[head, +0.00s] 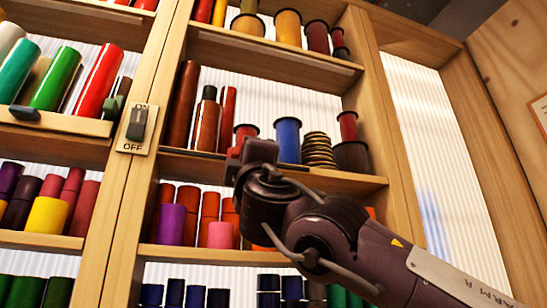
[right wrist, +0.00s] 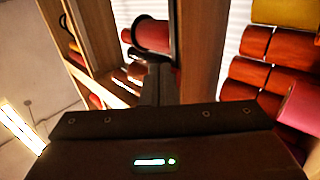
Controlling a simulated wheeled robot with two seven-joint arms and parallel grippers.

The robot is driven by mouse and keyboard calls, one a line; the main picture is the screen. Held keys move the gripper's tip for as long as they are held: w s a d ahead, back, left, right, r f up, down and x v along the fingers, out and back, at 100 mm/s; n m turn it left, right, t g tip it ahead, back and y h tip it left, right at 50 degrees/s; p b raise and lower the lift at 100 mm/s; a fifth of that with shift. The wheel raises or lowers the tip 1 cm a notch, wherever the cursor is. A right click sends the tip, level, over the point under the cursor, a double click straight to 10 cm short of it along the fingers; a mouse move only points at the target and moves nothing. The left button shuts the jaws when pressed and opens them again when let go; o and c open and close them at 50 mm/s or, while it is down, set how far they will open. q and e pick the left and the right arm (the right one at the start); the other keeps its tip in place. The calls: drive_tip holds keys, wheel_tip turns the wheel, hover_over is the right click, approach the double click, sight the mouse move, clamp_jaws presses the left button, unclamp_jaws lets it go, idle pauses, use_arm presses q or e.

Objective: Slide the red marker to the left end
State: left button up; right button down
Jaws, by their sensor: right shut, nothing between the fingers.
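My right gripper (head: 240,158) is shut and empty. In the head view it is at the front edge of the middle shelf (head: 335,180), in front of a red roll with dark ends (head: 245,130). In the right wrist view the dark fingers (right wrist: 156,84) point up at a red roll with a black rim (right wrist: 152,36). I cannot clearly make out a separate red marker; the gripper and arm cover part of the shelf edge. A dark blue-grey piece (head: 25,113) sits on the left shelf's front edge. My left gripper is not in view.
A blue spool (head: 287,140) and a stack of brownish discs (head: 318,150) stand right of the gripper. Tall brown-red rolls (head: 184,105) stand left. An ON/OFF switch (head: 137,124) is on the upright post. Purple and pink rolls (head: 171,224) stand on the shelf below.

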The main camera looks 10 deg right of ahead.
drive_tip(key=shift+s+a, duration=0.2)
drive_tip(key=shift+a, duration=0.8)
drive_tip(key=shift+s+a, duration=0.2)
drive_tip(key=shift+a, duration=0.9)
drive_tip(key=shift+s+a, duration=0.2)
drive_tip(key=shift+a, duration=0.7)
drive_tip(key=shift+s+a+p, duration=0.2)
drive_tip(key=shift+a+p, duration=0.1)
drive_tip(key=shift+a, duration=0.7)
drive_tip(key=shift+s+a+p, duration=0.2)
drive_tip(key=shift+a+p, duration=0.05)
drive_tip(key=shift+a, duration=0.95)
drive_tip(key=shift+s+a, duration=0.2)
drive_tip(key=shift+a, duration=0.55)
drive_tip(key=shift+w+d, duration=0.1)
drive_tip(key=shift+d, duration=0.1)
